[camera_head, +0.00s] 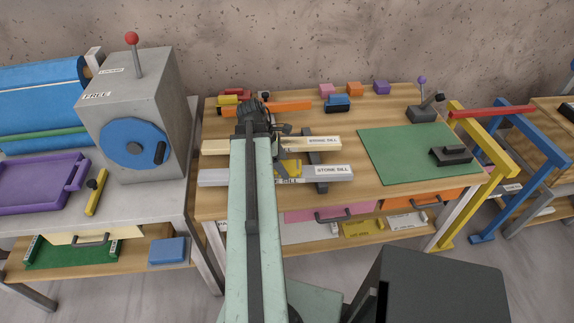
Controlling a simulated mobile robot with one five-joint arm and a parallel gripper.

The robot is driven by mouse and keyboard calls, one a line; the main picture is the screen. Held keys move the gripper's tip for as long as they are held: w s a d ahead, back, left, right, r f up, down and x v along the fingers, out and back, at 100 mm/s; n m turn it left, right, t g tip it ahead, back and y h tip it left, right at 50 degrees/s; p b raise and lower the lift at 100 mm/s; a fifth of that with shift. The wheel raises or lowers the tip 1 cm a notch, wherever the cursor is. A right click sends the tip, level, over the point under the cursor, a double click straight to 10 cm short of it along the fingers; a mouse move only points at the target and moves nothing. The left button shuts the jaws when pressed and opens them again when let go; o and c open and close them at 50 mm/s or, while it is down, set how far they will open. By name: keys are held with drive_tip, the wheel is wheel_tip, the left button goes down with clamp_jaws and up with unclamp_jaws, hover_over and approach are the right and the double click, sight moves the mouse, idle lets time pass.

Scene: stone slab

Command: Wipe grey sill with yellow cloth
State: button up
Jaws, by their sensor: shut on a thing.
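The grey sill (330,175), labelled as a stone sill, lies lengthwise near the front of the wooden bench, and my arm crosses in front of its left part. The yellow cloth (291,168) is a small folded patch at the sill's middle, just right of my arm. My gripper (277,141) is at the far end of my arm, with dark parts showing above the sills. It is shut on the yellow cloth, but my arm hides most of the jaws and the point of contact.
A cream sill (318,143) lies behind the grey one, with a dark crosspiece (315,157) by both. A green mat (400,150) with a black block lies right. Coloured blocks (338,103) stand at the back. A grey machine (150,125) with a blue wheel stands left.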

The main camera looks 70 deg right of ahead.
drive_tip(key=shift+w+a+r, duration=0.1)
drive_tip(key=shift+w+a, duration=0.2)
drive_tip(key=shift+w, duration=0.5)
drive_tip(key=shift+w+a, duration=0.25)
drive_tip(key=shift+w, duration=0.55)
drive_tip(key=shift+w, duration=0.1)
drive_tip(key=shift+w+a, duration=0.4)
drive_tip(key=shift+w, duration=0.7)
drive_tip(key=shift+w+a, duration=0.4)
drive_tip(key=shift+w, duration=0.75)
drive_tip(key=shift+w+a, duration=0.4)
drive_tip(key=shift+w, duration=0.7)
drive_tip(key=shift+w+a+f, duration=0.1)
drive_tip(key=shift+w+a, duration=0.25)
drive_tip(key=shift+w, duration=0.5)
drive_tip(key=shift+w+a+f, duration=0.1)
drive_tip(key=shift+w+a, duration=0.2)
drive_tip(key=shift+w, duration=0.55)
drive_tip(key=shift+w+r+p, duration=0.1)
drive_tip(key=shift+r+p, duration=0.4)
drive_tip(key=shift+r, duration=0.05)
wheel_tip(320, 180, up, 5)
drive_tip(key=p, duration=0.4)
drive_tip(key=shift+p, duration=0.4)
